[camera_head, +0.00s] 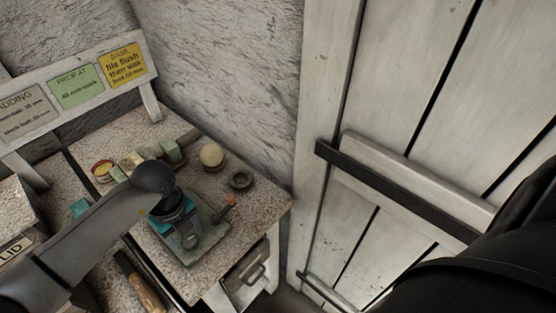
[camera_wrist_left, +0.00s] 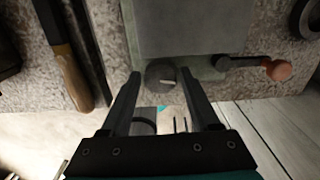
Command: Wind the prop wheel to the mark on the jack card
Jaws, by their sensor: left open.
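In the left wrist view a small dark round knob (camera_wrist_left: 160,73) with a pale mark, which looks like the prop wheel, sits on the near edge of a grey-green block (camera_wrist_left: 185,28). My left gripper (camera_wrist_left: 162,80) is open, its fingertips on either side of the knob; I cannot tell whether they touch it. In the head view my left gripper (camera_head: 190,238) is over the grey base plate (camera_head: 212,243) and hides the knob. A green card headed "PROP AT" (camera_head: 76,87) hangs on the board; its small line is too blurred to read surely. My right gripper is out of view.
A crank with an orange knob (camera_wrist_left: 279,69) projects right of the block. A dark ring (camera_head: 241,180), a pale sphere (camera_head: 212,156) and a yellow-topped pot (camera_head: 102,170) stand behind. A wooden-handled tool (camera_wrist_left: 77,80) lies left. A drawer (camera_head: 248,275) is below; a plank door stands right.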

